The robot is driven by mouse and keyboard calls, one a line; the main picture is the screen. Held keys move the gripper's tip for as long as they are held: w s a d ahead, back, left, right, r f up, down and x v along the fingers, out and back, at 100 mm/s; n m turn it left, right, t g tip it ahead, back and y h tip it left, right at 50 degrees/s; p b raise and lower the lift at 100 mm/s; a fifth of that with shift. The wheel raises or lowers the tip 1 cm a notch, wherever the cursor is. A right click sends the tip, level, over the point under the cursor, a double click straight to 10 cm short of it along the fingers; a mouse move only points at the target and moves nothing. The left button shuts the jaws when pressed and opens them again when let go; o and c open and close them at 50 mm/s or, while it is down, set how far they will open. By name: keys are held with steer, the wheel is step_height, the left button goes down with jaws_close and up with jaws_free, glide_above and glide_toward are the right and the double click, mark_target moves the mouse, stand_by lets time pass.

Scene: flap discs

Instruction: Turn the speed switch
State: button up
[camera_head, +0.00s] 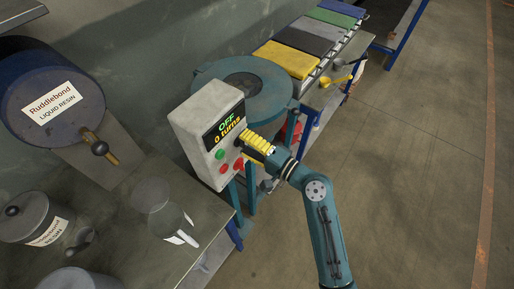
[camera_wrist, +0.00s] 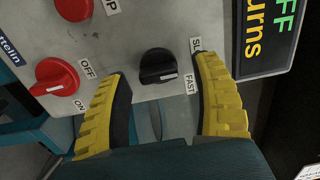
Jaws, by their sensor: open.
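The speed switch (camera_wrist: 158,68) is a black knob on the grey control box, with a white mark on its lower right. A "FAST" label (camera_wrist: 190,83) and a partly hidden "SL..." label (camera_wrist: 196,45) sit to its right. My gripper (camera_wrist: 162,70) is open, with one yellow finger on each side of the knob; I cannot tell whether either touches it. In the head view, my gripper (camera_head: 252,143) is at the right side of the box front and mostly hides the knob. The display (camera_head: 226,127) reads "OFF" and "0 turns".
A red OFF/ON knob (camera_wrist: 57,77) sits left of my left finger, with another red control (camera_wrist: 73,9) above it. A blue round drum (camera_head: 265,92) stands behind the control box (camera_head: 190,118). A bench (camera_head: 140,240) with resin containers is to the left. The floor at right is clear.

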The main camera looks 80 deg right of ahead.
steer(key=v, duration=1.1)
steer(key=shift+s, duration=0.15)
steer(key=shift+a, duration=0.1)
